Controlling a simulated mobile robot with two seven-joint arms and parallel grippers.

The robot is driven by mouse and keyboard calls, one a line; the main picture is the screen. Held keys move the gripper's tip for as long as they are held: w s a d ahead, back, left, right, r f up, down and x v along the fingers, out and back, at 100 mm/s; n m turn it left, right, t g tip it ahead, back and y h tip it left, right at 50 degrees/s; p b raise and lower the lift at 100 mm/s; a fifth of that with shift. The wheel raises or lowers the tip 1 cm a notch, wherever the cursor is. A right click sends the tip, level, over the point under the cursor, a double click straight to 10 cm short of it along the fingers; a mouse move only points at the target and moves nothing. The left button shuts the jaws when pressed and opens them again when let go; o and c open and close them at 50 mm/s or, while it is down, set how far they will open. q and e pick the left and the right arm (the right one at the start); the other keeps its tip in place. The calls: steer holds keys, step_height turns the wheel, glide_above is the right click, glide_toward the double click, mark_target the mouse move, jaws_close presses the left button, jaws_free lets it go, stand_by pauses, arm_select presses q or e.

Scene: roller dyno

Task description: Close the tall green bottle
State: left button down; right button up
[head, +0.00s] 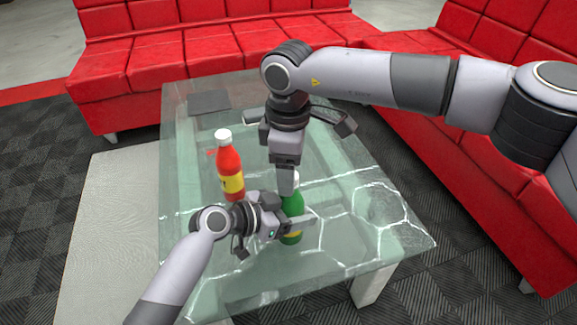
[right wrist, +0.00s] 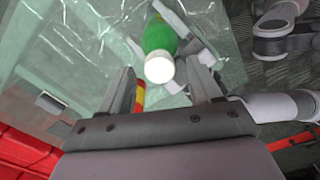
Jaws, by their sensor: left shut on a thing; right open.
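The green bottle (head: 291,208) stands upright on the glass table with a yellow label low on it. My left gripper (head: 298,228) is shut on its body from the left. My right gripper (head: 286,188) points down just above the bottle's top, with its fingers apart. In the right wrist view the green bottle (right wrist: 159,36) shows between and beyond the open fingers. Its round white cap (right wrist: 159,69) faces the camera, and the fingers appear clear of it. I cannot tell how tightly the cap sits. The bottle's neck is mostly hidden by my right gripper in the head view.
A red bottle (head: 230,165) with a white cap and yellow label stands to the left on the glass table (head: 345,160). A dark flat thing (head: 209,102) lies at the table's far left. Red sofas (head: 200,55) border the back and right. The table's right side is clear.

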step_height(320, 180, up, 12)
stand_by(0.4)
arm_select(q)
steer(key=shift+c, duration=0.4)
jaws_free()
steer(key=shift+a, duration=0.1)
steer(key=p+v, duration=0.2)
steer(key=v, duration=0.5)
arm_select(e)
steer(key=shift+r, duration=0.95)
